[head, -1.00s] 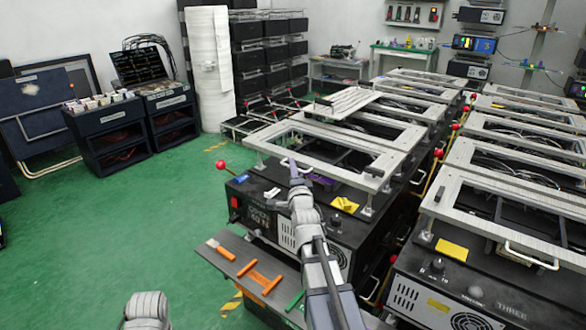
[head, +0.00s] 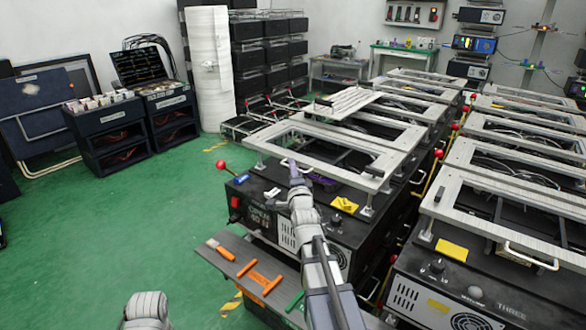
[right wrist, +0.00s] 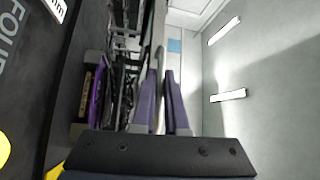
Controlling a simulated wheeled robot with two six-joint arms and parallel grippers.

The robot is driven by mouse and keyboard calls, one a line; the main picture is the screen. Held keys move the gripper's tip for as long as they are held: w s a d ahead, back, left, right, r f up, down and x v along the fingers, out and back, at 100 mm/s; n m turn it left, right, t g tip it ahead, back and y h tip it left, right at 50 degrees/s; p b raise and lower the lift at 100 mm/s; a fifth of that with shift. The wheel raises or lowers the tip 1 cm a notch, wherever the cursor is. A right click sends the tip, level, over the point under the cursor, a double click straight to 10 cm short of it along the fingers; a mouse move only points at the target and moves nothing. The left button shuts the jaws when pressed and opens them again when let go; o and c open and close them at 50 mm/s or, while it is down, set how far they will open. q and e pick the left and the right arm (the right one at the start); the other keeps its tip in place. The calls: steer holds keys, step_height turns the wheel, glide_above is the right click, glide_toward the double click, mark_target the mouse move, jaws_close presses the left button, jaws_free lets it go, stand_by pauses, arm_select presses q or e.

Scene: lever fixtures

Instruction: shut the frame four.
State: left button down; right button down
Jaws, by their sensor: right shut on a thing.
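Frame four is a pale grey rectangular frame (head: 330,157) on top of the black box unit (head: 300,218) in the middle of the head view. It lies roughly flat, with its front edge a little above the box on short posts. My right gripper (head: 292,168) is at the middle of that front edge, shut on the frame's handle. In the right wrist view, the two dark purple fingers (right wrist: 161,100) stand close around a thin pale bar, and part of the word FOUR (right wrist: 15,40) shows on the box. The fingers partly hide the handle. My left gripper is out of view.
A lever with a red ball (head: 221,165) sticks up left of the box. An orange-handled tool (head: 260,276) lies on the shelf below. The unit marked THREE (head: 470,290) stands to the right, and more framed units stand behind. The green floor at left is clear.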

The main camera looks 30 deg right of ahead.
step_height(320, 180, up, 2)
steer(key=shift+r+p, duration=0.1)
steer(key=shift+p, duration=0.85)
steer(key=c, duration=0.9)
jaws_free()
steer(key=shift+c, duration=0.2)
steer(key=b+v, duration=0.1)
steer(key=v, duration=0.7)
steer(key=shift+w, duration=0.1)
